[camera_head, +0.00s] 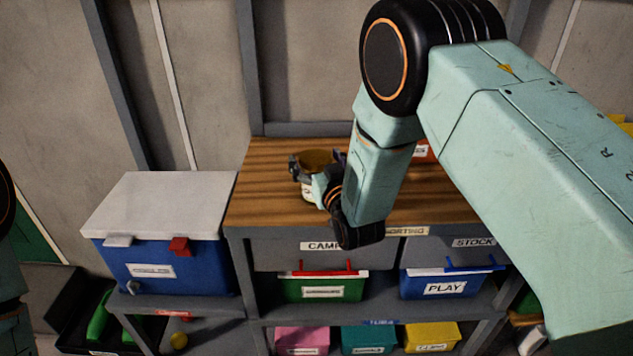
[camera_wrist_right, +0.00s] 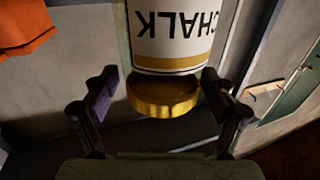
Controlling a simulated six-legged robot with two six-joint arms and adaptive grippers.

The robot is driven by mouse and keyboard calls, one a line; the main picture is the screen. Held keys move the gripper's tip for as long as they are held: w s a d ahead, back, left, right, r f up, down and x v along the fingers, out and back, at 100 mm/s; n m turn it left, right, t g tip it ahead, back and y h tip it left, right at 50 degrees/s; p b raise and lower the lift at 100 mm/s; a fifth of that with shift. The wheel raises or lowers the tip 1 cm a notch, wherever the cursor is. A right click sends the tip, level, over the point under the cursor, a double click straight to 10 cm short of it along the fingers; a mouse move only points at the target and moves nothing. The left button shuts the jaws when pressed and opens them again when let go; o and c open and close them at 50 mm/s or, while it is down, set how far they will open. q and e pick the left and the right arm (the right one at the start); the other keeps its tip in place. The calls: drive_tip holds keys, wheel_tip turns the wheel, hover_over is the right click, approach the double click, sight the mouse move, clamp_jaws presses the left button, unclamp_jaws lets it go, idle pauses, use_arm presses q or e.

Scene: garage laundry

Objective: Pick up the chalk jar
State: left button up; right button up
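The chalk jar (camera_head: 307,190) is at the left part of the wooden top, pale with a gold lid. In the right wrist view the jar (camera_wrist_right: 170,40) shows upside down, its CHALK label above the gold lid. My right gripper (camera_head: 318,162) is at the jar, with one finger on each side of it. In the right wrist view the fingers (camera_wrist_right: 160,92) are spread, with a gap beside the lid at left; the right fingertip overlaps the jar's edge. Firm contact is not visible. Only a bit of my left arm shows at the left edge; its gripper is out of view.
The wooden top (camera_head: 262,195) has free room around the jar. An orange box (camera_head: 424,152) stands behind my right arm. A blue cooler with a white lid (camera_head: 160,205) stands to the left. Labelled bins, such as a green one (camera_head: 322,290) and a blue PLAY bin (camera_head: 445,290), sit on the shelves below.

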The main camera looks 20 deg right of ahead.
drive_tip(key=shift+a, duration=0.2)
drive_tip(key=c, duration=0.5)
drive_tip(key=shift+d+r, duration=0.1)
drive_tip(key=c, duration=1.1)
drive_tip(key=shift+o, duration=0.2)
